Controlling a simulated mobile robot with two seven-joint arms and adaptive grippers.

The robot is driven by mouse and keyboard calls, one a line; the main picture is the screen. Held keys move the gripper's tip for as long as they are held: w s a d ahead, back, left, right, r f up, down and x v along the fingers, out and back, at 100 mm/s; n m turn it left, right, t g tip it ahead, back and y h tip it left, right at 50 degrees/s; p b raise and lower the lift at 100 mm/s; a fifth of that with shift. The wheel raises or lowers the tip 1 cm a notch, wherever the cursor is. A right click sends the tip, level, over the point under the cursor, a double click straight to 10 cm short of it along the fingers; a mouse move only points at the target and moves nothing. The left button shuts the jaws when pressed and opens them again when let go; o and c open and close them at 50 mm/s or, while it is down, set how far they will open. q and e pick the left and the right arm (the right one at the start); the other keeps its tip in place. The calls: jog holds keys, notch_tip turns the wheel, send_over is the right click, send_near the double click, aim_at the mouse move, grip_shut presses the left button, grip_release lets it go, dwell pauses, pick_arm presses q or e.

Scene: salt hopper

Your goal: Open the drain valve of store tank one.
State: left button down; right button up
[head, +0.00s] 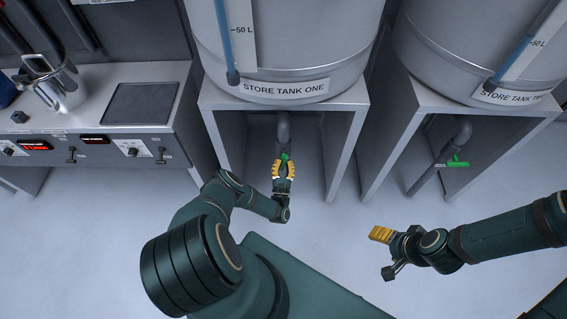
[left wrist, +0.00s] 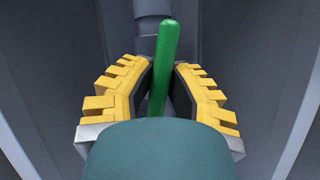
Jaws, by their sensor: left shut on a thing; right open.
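Store tank one (head: 285,45) stands on a grey metal stand, its label facing me. A grey drain pipe (head: 283,128) comes down under it. The green valve handle (head: 285,156) is at the pipe's lower part. My left gripper (head: 284,165) is under the tank, its yellow fingers shut on the handle. In the left wrist view the green handle (left wrist: 163,60) stands nearly upright between the yellow fingers, in line with the grey pipe behind it; its lower end is hidden. My right gripper (head: 385,252) is open and empty, in front of the stands at right.
Store tank two (head: 480,45) stands to the right on its own stand, with a green valve handle (head: 455,161) turned crosswise. The stand legs (head: 343,160) flank my left gripper. A bench (head: 165,75) with a metal jug (head: 62,88) is at left. The floor between is clear.

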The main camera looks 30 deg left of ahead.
pick_arm(q)
jog(key=shift+w+r+n+g+y, duration=0.1)
jog(key=shift+n+g+y, duration=0.4)
jog(key=shift+n, duration=1.2)
jog(key=shift+n+y, duration=0.3)
jog(key=shift+y, duration=0.1)
jog(key=c, duration=0.9)
grip_release()
jog(key=shift+c, duration=0.2)
notch_tip(320, 180, up, 10)
jog(key=shift+f, duration=0.15)
